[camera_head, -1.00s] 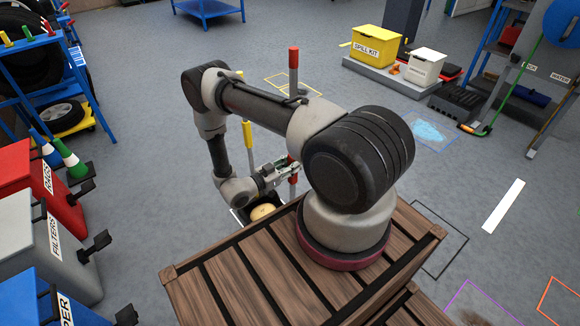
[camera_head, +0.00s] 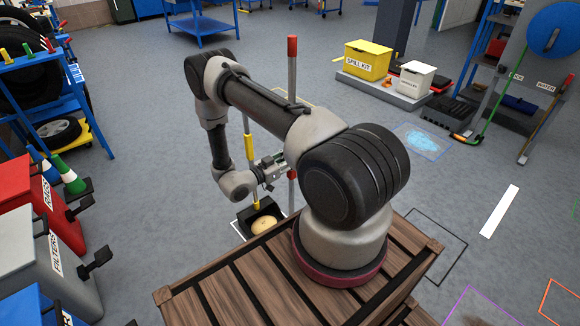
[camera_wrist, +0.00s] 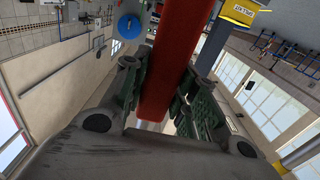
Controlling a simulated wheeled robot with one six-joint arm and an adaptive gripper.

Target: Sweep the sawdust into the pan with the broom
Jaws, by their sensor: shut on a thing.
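My gripper (camera_head: 271,170) is shut on a long upright pole with red bands, which I take for the broom (camera_head: 292,75). In the wrist view its red grip (camera_wrist: 170,75) runs between both fingers. The broom's lower end is hidden behind my arm and the wooden deck. A black pan (camera_head: 246,213) stands on the floor left of the broom, with a yellow-banded upright handle (camera_head: 249,148). A rounded tan heap, likely sawdust (camera_head: 264,225), shows at the pan; I cannot tell whether all of it lies inside.
A white outline surrounds the pan. Red and grey bins (camera_head: 42,260) and cones (camera_head: 70,178) stand at left. A blue spill patch (camera_head: 422,139) lies at right, near the yellow spill kit box (camera_head: 367,60). Floor between is mostly clear.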

